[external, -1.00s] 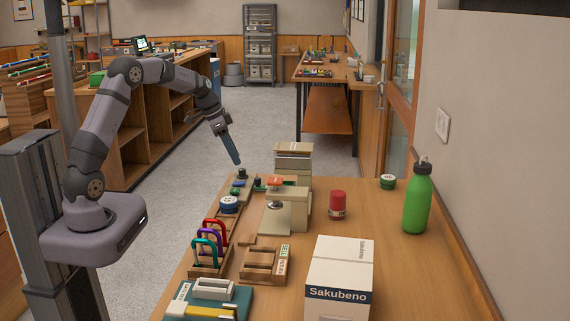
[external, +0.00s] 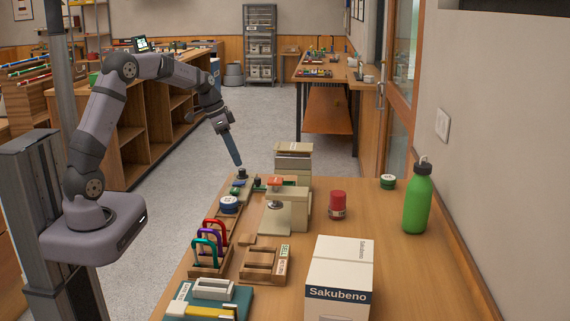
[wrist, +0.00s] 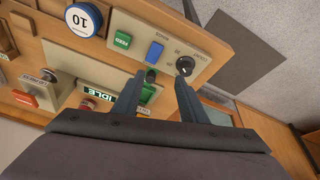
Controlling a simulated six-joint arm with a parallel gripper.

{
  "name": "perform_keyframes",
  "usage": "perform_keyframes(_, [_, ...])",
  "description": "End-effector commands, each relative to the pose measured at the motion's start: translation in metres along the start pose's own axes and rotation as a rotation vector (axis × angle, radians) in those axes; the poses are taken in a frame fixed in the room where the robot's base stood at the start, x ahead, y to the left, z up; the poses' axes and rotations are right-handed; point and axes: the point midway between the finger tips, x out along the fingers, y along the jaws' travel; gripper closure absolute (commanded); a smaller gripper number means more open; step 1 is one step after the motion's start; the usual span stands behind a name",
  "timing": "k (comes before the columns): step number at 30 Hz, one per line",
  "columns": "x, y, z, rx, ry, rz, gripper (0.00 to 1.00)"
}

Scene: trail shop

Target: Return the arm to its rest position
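My gripper (external: 238,163) hangs at the end of my arm, pointing down just above the far left corner of the wooden counter. In the wrist view its two dark fingers (wrist: 166,80) stand apart with nothing held between them. Below them is a beige control panel (wrist: 130,25) with a green FEED button (wrist: 123,40), a blue switch (wrist: 155,53) and a black COUNT knob (wrist: 185,66). The knob lies close beyond the right fingertip; I cannot tell whether they touch.
A beige press-like machine (external: 287,213), a rack of colored carabiners (external: 209,262), a red jar (external: 337,204), a green bottle (external: 417,200) and a white Sakubeno box (external: 340,270) occupy the counter (external: 400,265). Open floor (external: 260,125) lies beyond the gripper.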

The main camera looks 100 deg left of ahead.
Motion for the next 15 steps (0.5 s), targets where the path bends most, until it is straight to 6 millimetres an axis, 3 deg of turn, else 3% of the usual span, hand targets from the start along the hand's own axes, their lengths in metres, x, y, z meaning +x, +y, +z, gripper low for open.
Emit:
perform_keyframes(1, [0.002, 0.027, -0.003, 0.001, -0.022, 0.022, 0.61])
perform_keyframes(4, [0.010, 0.085, 0.001, -0.019, -0.078, 0.062, 0.61])
perform_keyframes(8, [0.016, 0.170, 0.024, -0.045, -0.175, 0.102, 0.61])
perform_keyframes(12, [0.014, 0.252, 0.072, -0.066, -0.292, 0.114, 0.61])
perform_keyframes(15, [0.008, 0.298, 0.117, -0.076, -0.372, 0.100, 0.61])
